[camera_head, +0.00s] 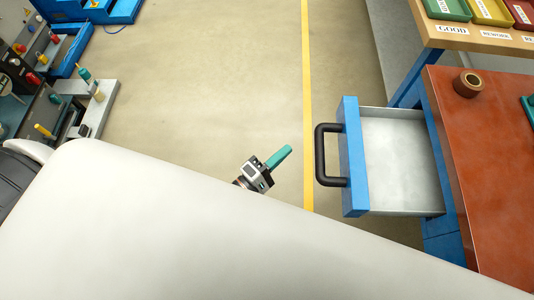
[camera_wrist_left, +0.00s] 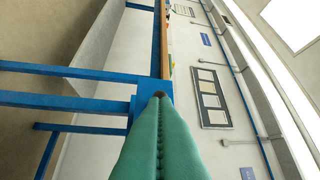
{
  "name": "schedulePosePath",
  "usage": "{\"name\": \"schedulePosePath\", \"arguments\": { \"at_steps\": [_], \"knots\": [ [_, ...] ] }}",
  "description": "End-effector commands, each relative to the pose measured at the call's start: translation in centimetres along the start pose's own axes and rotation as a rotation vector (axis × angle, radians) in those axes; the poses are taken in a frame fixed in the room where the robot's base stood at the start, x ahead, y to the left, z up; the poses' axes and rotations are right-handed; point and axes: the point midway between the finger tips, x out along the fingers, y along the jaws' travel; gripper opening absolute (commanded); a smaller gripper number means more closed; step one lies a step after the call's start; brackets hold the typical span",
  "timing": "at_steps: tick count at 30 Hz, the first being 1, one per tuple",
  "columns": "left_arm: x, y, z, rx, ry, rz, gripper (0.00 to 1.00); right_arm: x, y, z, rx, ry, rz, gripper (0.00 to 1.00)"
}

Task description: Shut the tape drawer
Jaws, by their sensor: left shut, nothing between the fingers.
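The tape drawer (camera_head: 352,160) is pulled out from the red-topped bench at the right in the head view. It has a blue front, a black handle and a grey, empty-looking inside. My left gripper (camera_head: 280,157), with teal fingers, is shut and empty. In the picture it lies just left of the black handle (camera_head: 320,155), apart from it. In the left wrist view the teal fingers (camera_wrist_left: 160,110) are pressed together, with a dark spot at their tip. My right gripper is not in view.
A brown tape roll (camera_head: 468,84) stands on the red bench top (camera_head: 490,170). Labelled trays (camera_head: 447,8) sit on a wooden-topped bench (camera_head: 480,42) at the upper right. Open floor with a yellow line (camera_head: 307,80) lies left of the drawer. Machinery (camera_head: 85,105) stands at far left.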

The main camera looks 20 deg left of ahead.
Motion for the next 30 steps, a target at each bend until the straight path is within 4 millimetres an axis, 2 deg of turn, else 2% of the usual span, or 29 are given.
{"name": "schedulePosePath", "arguments": {
  "at_steps": [1, 3, 9, 30],
  "knots": [
    [1.2, -0.2, 0.0, 0.0, -0.001, -0.004, 0.0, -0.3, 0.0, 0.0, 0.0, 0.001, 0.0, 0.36],
    [2.3, -0.2, -0.4, -0.002, 0.0, -0.001, 0.0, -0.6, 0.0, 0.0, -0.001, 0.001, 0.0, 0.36],
    [4.0, -0.1, -2.3, -0.001, 0.0, 0.0, 0.0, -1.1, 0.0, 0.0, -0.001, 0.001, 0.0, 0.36],
    [5.1, 0.3, -3.5, -0.001, 0.0, -0.001, 0.0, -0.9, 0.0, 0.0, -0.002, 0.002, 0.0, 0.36]
  ]
}}
